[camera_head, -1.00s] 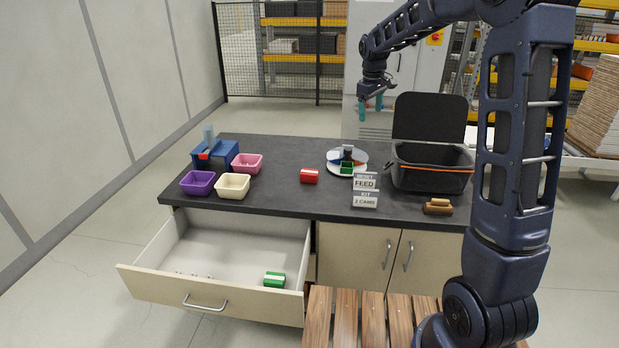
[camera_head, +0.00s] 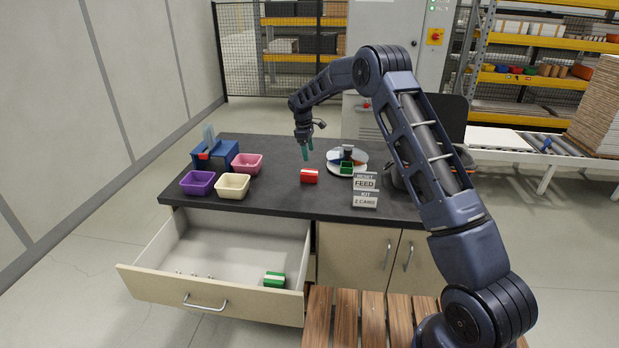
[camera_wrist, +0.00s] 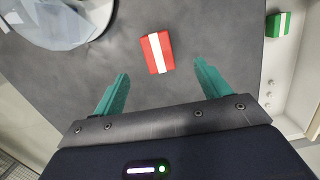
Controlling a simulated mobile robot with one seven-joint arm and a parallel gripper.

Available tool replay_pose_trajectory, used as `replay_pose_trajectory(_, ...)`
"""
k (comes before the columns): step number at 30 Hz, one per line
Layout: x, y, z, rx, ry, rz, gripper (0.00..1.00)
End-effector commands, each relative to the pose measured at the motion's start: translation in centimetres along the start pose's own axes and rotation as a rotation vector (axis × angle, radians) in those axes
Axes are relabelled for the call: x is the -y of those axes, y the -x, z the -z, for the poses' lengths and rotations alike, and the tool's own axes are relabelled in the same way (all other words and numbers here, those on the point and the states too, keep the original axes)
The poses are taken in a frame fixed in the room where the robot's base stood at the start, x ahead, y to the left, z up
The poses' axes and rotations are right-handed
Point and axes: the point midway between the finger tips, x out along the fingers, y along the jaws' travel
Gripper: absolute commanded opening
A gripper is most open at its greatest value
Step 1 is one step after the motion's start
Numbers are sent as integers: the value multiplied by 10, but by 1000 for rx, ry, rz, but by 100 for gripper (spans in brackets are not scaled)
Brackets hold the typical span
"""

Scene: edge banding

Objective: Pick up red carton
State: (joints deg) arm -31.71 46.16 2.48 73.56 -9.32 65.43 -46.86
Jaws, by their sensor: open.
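The red carton (camera_head: 309,176) lies on the dark worktop near its middle. In the wrist view the red carton (camera_wrist: 157,52) shows a white band and lies beyond the fingertips, roughly between their lines. My gripper (camera_head: 307,151) points down above the worktop, just behind and above the carton, apart from it. In the wrist view my gripper (camera_wrist: 162,75) has its two teal fingers spread wide with nothing between them.
Signs (camera_head: 365,190) stand in front. Purple (camera_head: 198,183), cream (camera_head: 232,186) and pink (camera_head: 247,164) bins sit left. The open drawer (camera_head: 205,308) holds another green carton (camera_head: 274,279).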

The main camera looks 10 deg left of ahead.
Motion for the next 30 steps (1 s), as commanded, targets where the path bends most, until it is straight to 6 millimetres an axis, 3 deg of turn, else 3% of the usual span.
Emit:
replay_pose_trajectory(6, 0, -16, 13, 7, 28, 4, 75)
replay_pose_trajectory(18, 0, -64, 13, 7, 28, 5, 75)
replay_pose_trajectory(26, -3, -80, 13, 7, 27, 5, 75)
replay_pose_trajectory(30, -6, -99, 13, 7, 28, 5, 75)
